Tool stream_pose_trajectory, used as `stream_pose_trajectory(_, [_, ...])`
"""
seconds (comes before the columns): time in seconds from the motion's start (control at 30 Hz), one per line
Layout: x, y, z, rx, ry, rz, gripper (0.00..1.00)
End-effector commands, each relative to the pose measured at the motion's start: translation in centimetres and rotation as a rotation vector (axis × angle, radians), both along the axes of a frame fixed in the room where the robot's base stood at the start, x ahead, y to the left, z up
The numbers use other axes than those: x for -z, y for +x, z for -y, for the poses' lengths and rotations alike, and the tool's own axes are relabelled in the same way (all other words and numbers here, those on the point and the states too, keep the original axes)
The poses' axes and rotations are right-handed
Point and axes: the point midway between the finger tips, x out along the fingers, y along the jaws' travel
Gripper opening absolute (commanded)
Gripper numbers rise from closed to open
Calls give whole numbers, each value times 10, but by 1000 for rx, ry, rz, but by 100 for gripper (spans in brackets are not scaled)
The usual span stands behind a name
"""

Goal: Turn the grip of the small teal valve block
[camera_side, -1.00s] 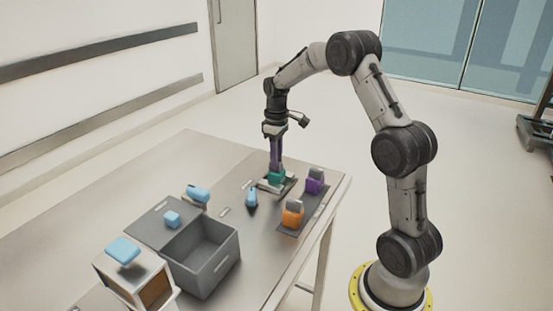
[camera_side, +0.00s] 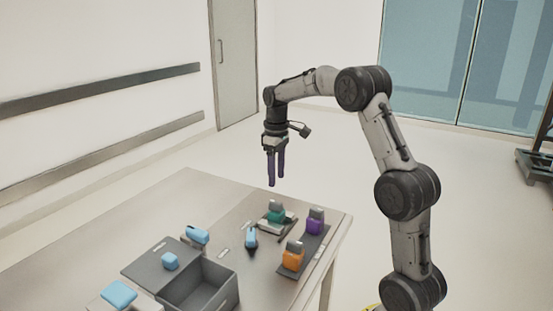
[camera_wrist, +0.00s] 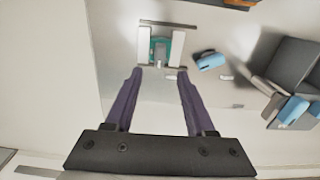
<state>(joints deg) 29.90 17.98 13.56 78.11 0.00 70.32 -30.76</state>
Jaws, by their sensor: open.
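The small teal valve block (camera_side: 275,216) with a grey grip (camera_side: 276,205) on top stands on a flat base plate on the table. It also shows in the wrist view (camera_wrist: 152,47), ahead of the fingertips near the top. My gripper (camera_side: 276,182) is open and empty, with purple fingers pointing down, and hangs well above the block, apart from it. In the wrist view my gripper (camera_wrist: 158,74) shows its two fingers spread apart, with nothing between them.
Orange (camera_side: 293,258) and purple (camera_side: 315,222) blocks stand on a dark strip to the right. A blue piece (camera_side: 250,238) lies left of the teal block. A grey open bin (camera_side: 228,284) and other blue pieces are at the front left. Bare table (camera_side: 180,192) lies behind.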

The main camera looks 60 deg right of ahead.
Motion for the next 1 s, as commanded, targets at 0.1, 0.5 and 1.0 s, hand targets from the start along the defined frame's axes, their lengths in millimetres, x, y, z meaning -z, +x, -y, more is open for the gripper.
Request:
stream_pose_trajectory(0.1, [-24, 1, 0, 0, -2, 4, 55])
stream_pose_trajectory(0.5, [-54, 0, 0, 0, 0, 0, 55])
stream_pose_trajectory(1.0, [-72, 6, -17, -38, -20, 37, 55])
